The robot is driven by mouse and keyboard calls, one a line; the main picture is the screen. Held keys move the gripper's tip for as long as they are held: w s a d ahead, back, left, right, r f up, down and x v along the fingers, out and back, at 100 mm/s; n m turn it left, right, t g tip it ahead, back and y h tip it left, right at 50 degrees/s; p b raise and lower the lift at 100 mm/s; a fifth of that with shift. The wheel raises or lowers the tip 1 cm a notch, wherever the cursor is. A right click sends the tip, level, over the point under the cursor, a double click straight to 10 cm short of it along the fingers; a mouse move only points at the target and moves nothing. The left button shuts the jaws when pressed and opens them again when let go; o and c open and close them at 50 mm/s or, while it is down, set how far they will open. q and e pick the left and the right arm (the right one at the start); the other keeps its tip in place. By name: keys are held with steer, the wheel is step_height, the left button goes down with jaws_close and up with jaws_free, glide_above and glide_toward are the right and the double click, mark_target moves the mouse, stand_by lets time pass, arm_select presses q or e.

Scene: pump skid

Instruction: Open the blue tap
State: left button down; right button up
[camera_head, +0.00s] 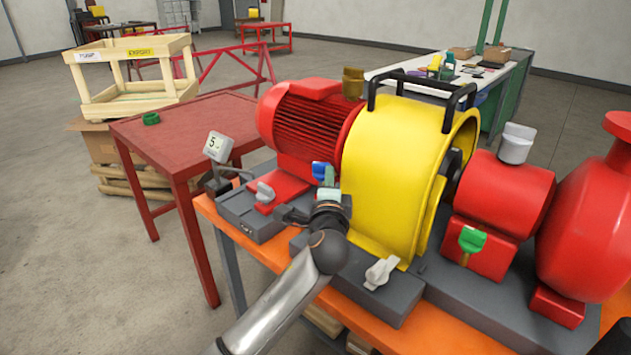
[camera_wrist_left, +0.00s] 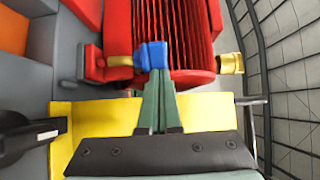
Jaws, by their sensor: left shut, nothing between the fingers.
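The blue tap (camera_head: 318,170) is on the red motor's side, close to the yellow guard, partly hidden behind my left gripper in the head view. It also shows in the left wrist view (camera_wrist_left: 151,55), as a blue handle on a short brass stem. My left gripper (camera_head: 328,178) is shut and empty. Its green fingertips (camera_wrist_left: 157,78) are right at the near edge of the blue tap; I cannot tell whether they touch it. My right gripper is in neither view.
The yellow guard (camera_head: 395,165) rises just right of the gripper. A grey tap (camera_head: 265,192), a white tap (camera_head: 381,271) and a green tap (camera_head: 471,240) are nearby. A gauge (camera_head: 218,147) stands left. The red table (camera_head: 190,125) is mostly clear.

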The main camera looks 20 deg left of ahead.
arm_select(q)
steer(key=shift+w+r, duration=0.1)
steer(key=shift+w, duration=0.2)
steer(key=shift+w+d+p, duration=0.15)
steer(key=shift+d+p, duration=0.05)
steer(key=shift+p, duration=0.1)
steer(key=shift+w+d, duration=0.15)
stand_by(0.3)
steer(key=v, duration=1.2)
steer(key=shift+s, duration=0.25)
